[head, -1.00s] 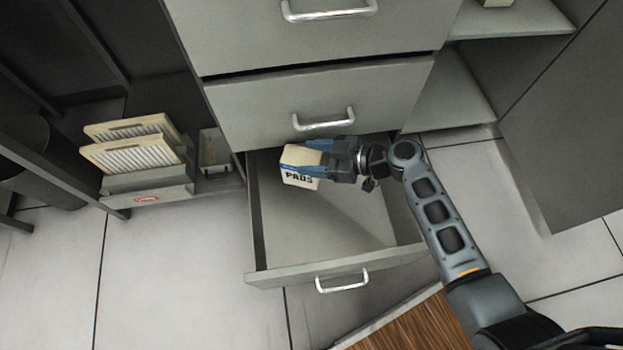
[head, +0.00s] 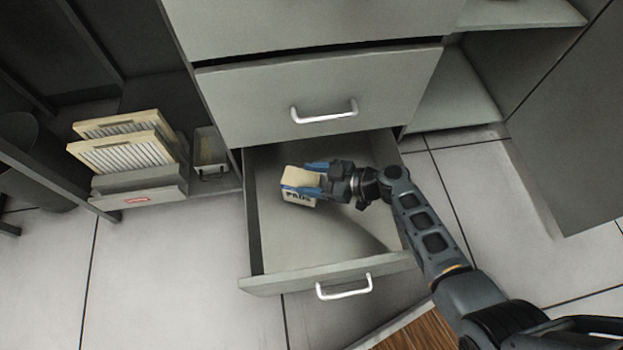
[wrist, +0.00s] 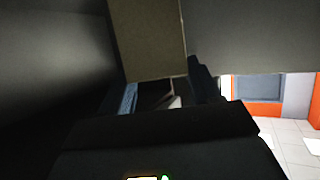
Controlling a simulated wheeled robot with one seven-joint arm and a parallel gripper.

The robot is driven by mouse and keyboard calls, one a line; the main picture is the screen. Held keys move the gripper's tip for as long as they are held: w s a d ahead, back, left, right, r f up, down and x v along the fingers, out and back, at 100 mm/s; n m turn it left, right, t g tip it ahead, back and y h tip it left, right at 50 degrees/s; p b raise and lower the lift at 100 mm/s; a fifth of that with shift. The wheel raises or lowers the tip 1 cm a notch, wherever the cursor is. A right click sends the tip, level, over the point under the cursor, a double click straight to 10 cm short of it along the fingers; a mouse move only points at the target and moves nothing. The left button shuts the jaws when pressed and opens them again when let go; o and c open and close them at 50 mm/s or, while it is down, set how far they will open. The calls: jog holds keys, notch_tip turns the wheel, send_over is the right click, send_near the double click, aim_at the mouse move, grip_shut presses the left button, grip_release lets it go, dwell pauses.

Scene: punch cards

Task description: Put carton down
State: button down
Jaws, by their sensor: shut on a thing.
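The carton (head: 299,179) is a small cream box with dark lettering that reads like "PADS". My gripper (head: 302,182) is shut on it, with blue fingers on its sides. The carton is within the outline of the open bottom drawer (head: 327,279), toward its left rear. I cannot tell whether its base touches the drawer floor. In the wrist view the carton (wrist: 150,38) shows as a dim tan face between the fingers.
The drawer floor around the carton looks empty. A closed drawer (head: 320,92) is just above and behind. Pleated filters (head: 122,150) stand in a holder at left, with a small tray (head: 210,152) beside it. A wood-grained surface (head: 425,331) is at the lower right.

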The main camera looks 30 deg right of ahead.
jog(key=shift+f+b, duration=0.25)
jog(key=shift+b, duration=0.15)
jog(key=shift+f+b, duration=0.35)
jog(key=shift+b, duration=0.2)
jog(key=shift+c, duration=1.1)
grip_release()
jog(key=shift+r, duration=0.2)
jog(key=shift+r+p, duration=0.55)
jog(key=shift+p, duration=0.45)
jog(key=p+v, duration=0.2)
jog(key=v, duration=0.5)
jog(key=shift+s+d, duration=0.15)
jog(key=shift+d, duration=0.05)
jog(key=shift+r, duration=0.1)
